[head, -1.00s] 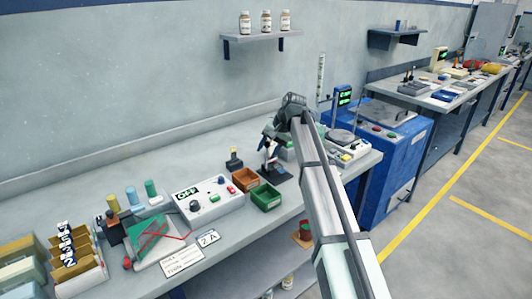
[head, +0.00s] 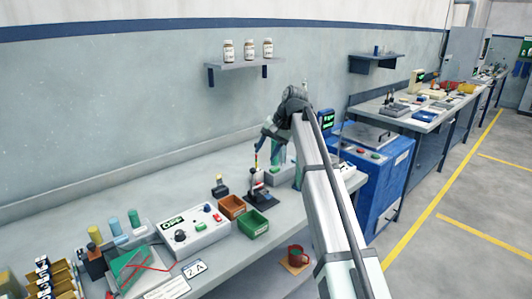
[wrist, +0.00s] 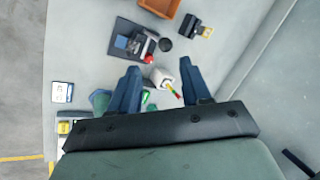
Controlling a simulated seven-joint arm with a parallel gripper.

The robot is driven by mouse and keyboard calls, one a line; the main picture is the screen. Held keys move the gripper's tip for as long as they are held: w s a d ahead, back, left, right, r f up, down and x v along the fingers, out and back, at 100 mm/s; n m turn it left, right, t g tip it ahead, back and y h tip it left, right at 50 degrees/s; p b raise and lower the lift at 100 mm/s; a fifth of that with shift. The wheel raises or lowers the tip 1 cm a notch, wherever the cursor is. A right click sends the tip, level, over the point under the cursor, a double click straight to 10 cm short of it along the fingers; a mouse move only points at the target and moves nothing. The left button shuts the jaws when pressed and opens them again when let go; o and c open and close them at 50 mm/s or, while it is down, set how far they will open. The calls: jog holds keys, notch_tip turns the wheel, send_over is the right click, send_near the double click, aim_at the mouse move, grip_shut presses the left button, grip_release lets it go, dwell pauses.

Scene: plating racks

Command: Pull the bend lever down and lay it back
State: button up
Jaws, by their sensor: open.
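The bend lever appears to be the one with a red ball knob (wrist: 150,60), on a small bending fixture with a dark base plate (wrist: 122,29). In the head view the dark base plate (head: 287,204) stands on the bench right of the green bin. My gripper (head: 266,156) hangs above and behind the fixture. In the wrist view my gripper (wrist: 160,67) has its two blue fingers spread apart with no contact on the knob, which lies just beyond the fingertips. A white holder with a coloured stick (wrist: 163,78) shows between the fingers. The lever's exact tilt is unclear.
An orange bin (head: 231,207) and a green bin (head: 253,223) stand left of the fixture, beside a grey control box (head: 198,230). A small dark stand (head: 220,186) is behind them. A blue cabinet (head: 375,180) is at the bench's right end. A wall shelf (head: 240,68) holds jars.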

jog(key=shift+w+d, duration=0.1)
jog(key=shift+d, duration=0.25)
jog(key=c, duration=0.3)
jog(key=d, duration=0.3)
jog(key=shift+d+f+m, duration=0.1)
jog(key=shift+d+m, duration=0.15)
jog(key=shift+m, duration=0.05)
jog(key=shift+c, duration=1.4)
jog(key=shift+m+t, duration=0.3)
jog(key=shift+t, duration=0.1)
jog(key=s+d, duration=0.1)
jog(key=s+d+f, duration=0.1)
jog(key=s, duration=0.1)
jog(key=s+d, duration=0.2)
jog(key=shift+s+d+f, duration=0.1)
jog(key=shift+s+f, duration=0.05)
jog(key=shift+f, duration=0.15)
jog(key=c, duration=0.3)
jog(key=s, duration=0.2)
jog(key=s+m+t+y, duration=0.1)
jog(key=shift+s+d+f, duration=0.3)
jog(key=shift+s+f, duration=0.1)
grip_shut()
jog(key=w+a+f+m+t+y, duration=0.1)
jog(key=w+a+f, duration=0.4)
jog(key=a, duration=0.6)
jog(key=shift+w+m+t+y, duration=0.3)
jog(key=shift+w+m+t, duration=0.5)
jog(key=shift+w+m, duration=0.55)
